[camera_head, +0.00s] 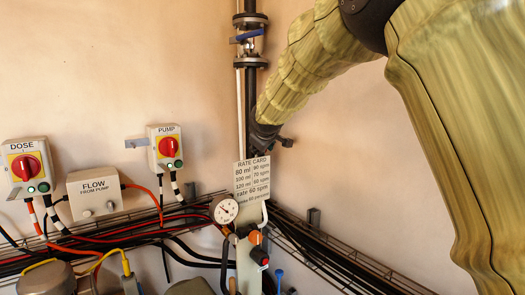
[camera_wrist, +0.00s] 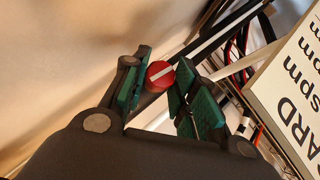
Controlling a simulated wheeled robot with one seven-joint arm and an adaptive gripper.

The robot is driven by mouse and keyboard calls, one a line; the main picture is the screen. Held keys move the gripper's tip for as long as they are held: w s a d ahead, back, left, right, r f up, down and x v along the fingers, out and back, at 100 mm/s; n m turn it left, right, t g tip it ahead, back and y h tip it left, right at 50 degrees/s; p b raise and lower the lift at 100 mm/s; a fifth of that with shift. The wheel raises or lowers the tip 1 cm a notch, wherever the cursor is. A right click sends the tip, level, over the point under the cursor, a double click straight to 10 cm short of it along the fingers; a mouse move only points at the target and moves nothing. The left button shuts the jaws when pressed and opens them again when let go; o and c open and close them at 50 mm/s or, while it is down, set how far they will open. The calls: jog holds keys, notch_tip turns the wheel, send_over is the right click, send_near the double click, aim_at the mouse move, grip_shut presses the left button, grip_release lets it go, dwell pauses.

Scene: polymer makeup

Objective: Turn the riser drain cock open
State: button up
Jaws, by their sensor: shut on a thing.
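A red round knob with a white stripe (camera_wrist: 160,75) sits between the green-padded fingers of my gripper (camera_wrist: 162,83) in the wrist view. I take it for the drain cock's handle. My gripper is shut on it, one finger on each side. The white stripe runs slantwise across its face. In the head view, my gripper (camera_head: 267,140) is at the dark vertical riser pipe (camera_head: 251,85), just above the rate card. The red knob is hidden there.
The white rate card (camera_head: 252,178) stands just below my gripper. A blue-handled valve (camera_head: 249,36) is higher on the riser. A gauge (camera_head: 224,208) and an orange knob (camera_head: 255,238) are below. DOSE (camera_head: 27,168) and PUMP (camera_head: 166,149) boxes hang left; a cable tray (camera_head: 335,258) runs along the right wall.

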jog(key=shift+r, duration=0.1)
jog(key=o, duration=1)
jog(key=a+v, duration=0.1)
jog(key=v, duration=1.1)
jog(key=shift+d, duration=0.45)
jog(key=shift+o, duration=0.2)
